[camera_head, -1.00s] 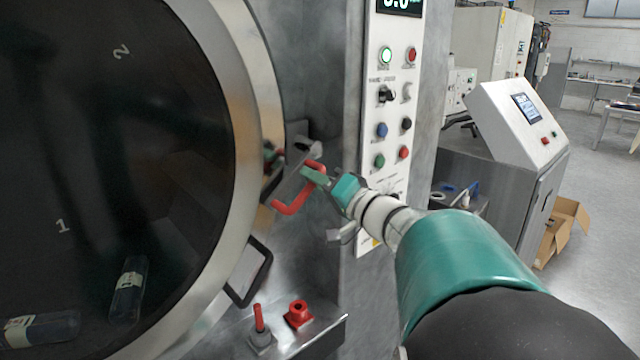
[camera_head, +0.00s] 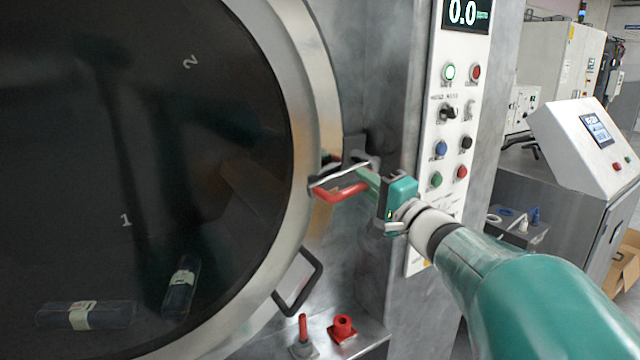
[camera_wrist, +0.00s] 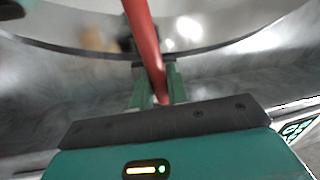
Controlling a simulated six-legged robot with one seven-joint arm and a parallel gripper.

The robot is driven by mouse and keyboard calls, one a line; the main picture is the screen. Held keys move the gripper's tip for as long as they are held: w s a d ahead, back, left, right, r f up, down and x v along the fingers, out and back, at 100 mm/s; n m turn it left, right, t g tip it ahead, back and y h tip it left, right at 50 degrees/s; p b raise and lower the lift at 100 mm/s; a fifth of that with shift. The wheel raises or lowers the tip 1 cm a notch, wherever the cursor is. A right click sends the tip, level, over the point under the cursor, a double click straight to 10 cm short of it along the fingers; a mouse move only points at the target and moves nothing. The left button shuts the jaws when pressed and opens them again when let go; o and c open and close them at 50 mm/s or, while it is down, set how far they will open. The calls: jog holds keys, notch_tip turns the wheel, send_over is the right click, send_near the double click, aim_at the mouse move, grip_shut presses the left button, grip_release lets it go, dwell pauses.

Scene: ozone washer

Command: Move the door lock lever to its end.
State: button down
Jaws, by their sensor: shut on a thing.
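The red door lock lever (camera_head: 340,193) is at the right rim of the large round door (camera_head: 318,90). It lies roughly level in the head view, under a grey metal bracket (camera_head: 340,173). My gripper (camera_head: 366,182) reaches it from the right, and its green fingers are shut on the lever. In the wrist view the red lever (camera_wrist: 146,45) runs from the top down between the two green fingers (camera_wrist: 157,88). The exact contact at the fingertips is partly hidden by the lever and bracket.
A black-framed door handle (camera_head: 298,282) sits below the lever. A small ledge (camera_head: 365,345) holds a red-handled switch (camera_head: 303,328) and a red knob (camera_head: 342,328). The button panel (camera_head: 455,130) stands just right of the lever, close behind my arm.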

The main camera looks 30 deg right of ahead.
jog(key=shift+r, duration=0.15)
jog(key=c, duration=1.5)
grip_release()
jog(key=shift+o, duration=0.2)
jog(key=shift+s, duration=0.15)
jog(key=s+f, duration=0.2)
jog(key=s, duration=1.1)
jog(key=shift+d+f, duration=0.4)
jog(key=shift+d, duration=0.05)
jog(key=shift+s, duration=0.1)
